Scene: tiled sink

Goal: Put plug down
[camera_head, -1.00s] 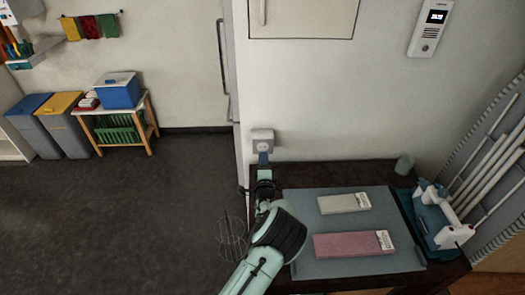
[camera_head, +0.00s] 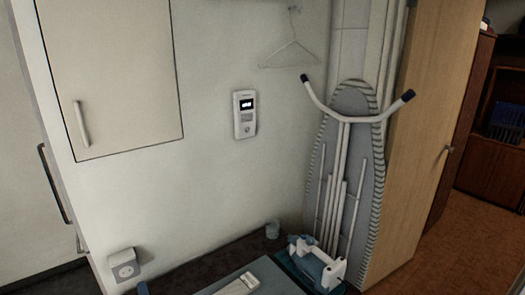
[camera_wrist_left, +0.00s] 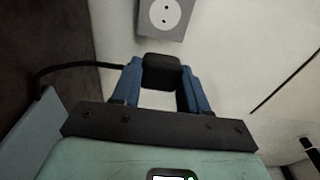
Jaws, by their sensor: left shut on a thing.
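In the left wrist view my left gripper (camera_wrist_left: 160,78) has its blue fingers shut on a black plug (camera_wrist_left: 162,68). A black cable runs from the plug to the left. The grey wall socket (camera_wrist_left: 165,14) with two holes lies beyond the plug, and the plug is out of it. In the head view the socket (camera_head: 124,265) is at the lower left on the wall. A small blue tip of my left gripper (camera_head: 142,288) shows at the bottom edge; the plug is hidden there. My right gripper is in neither view.
An ironing board (camera_head: 350,180) leans behind. A wall cabinet (camera_head: 110,70) and intercom (camera_head: 244,114) are above.

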